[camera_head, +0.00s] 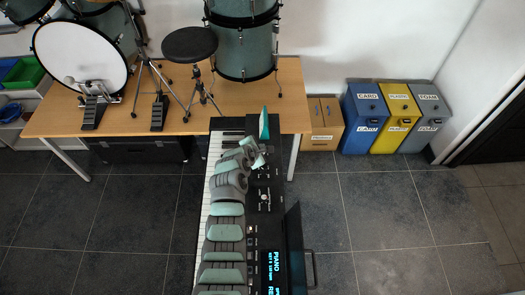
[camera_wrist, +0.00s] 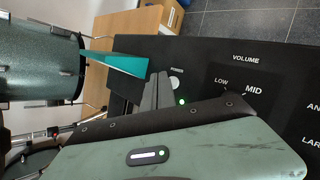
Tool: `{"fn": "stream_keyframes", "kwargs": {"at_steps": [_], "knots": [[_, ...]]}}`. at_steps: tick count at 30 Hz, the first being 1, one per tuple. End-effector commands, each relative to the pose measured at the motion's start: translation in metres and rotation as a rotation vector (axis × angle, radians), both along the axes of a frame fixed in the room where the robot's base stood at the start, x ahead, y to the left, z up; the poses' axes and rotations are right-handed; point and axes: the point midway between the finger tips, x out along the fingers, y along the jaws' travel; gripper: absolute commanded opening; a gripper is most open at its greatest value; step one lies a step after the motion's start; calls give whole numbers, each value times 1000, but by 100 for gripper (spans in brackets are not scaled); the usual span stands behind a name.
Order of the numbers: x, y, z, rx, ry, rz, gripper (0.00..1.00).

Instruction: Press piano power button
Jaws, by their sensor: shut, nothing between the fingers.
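The black piano (camera_head: 268,232) runs away from me in the head view, its white keys along the left and its control panel along the right. In the wrist view its panel (camera_wrist: 215,55) fills the upper right. A small round pale button (camera_wrist: 176,83) sits there under a small blurred label, with a lit green light just below it. My gripper (camera_wrist: 157,82) is shut and empty, its grey fingers just left of the button. I cannot tell whether they touch it. In the head view my gripper (camera_head: 259,160) is over the far part of the panel.
A teal wedge-shaped piece (camera_head: 264,123) stands up at the piano's far end. Behind are a wooden table (camera_head: 135,115) with drums and a black stool (camera_head: 189,44). Blue, yellow and grey bins (camera_head: 397,110) stand at right. The tiled floor right of the piano is mostly clear.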

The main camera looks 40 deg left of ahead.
Motion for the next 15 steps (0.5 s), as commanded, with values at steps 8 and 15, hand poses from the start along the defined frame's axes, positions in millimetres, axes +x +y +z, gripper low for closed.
{"fn": "stream_keyframes", "kwargs": {"at_steps": [8, 15], "knots": [[0, 0, 8, 0, 0, 0, 0], [0, 0, 29, 0, 1, 0, 0]]}}
